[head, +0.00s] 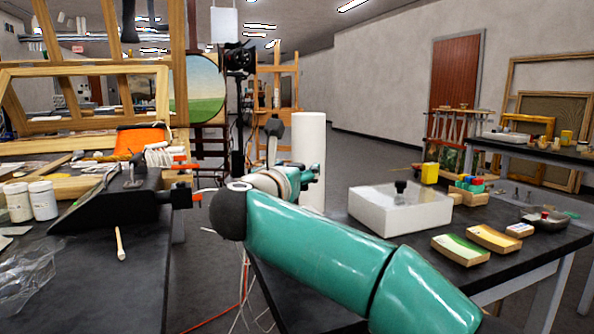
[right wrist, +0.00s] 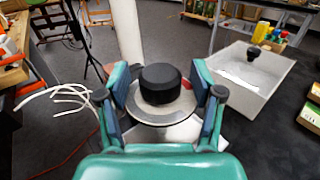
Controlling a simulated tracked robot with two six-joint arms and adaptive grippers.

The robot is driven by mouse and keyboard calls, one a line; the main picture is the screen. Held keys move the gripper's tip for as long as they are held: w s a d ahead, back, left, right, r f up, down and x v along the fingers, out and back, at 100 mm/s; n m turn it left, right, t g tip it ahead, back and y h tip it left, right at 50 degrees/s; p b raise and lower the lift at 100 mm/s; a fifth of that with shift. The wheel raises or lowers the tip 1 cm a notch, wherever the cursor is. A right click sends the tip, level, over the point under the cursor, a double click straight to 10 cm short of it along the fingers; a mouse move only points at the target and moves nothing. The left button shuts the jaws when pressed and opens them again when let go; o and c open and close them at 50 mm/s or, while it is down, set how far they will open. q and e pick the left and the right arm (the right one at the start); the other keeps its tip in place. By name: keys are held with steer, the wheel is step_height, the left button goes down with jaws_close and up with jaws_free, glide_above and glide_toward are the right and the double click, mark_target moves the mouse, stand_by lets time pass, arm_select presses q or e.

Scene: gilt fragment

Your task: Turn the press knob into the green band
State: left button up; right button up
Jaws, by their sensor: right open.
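My right gripper (head: 303,178) is at the far end of the teal arm in the head view, partly hidden by its own wrist. In the right wrist view its two fingers (right wrist: 160,84) stand apart. A round black knob (right wrist: 160,80) on a silver disc (right wrist: 160,117) shows between them, with gaps at both sides. I see no grip on it. A smaller black knob (head: 400,187) sits on a white box (head: 385,212) on the right table. I cannot tell for certain which is the press knob. No green band is readable around either. My left gripper is not in view.
A white column (head: 309,140) stands just behind my gripper. The left bench holds a black device (head: 115,205) with red handles, white jars (head: 42,199) and a brush (head: 120,244). Sample blocks (head: 460,249) lie on the right table. Open floor separates the tables.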

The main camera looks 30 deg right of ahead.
steer(key=v, duration=1.1)
steer(key=shift+s+a, duration=0.25)
steer(key=shift+s, duration=0.05)
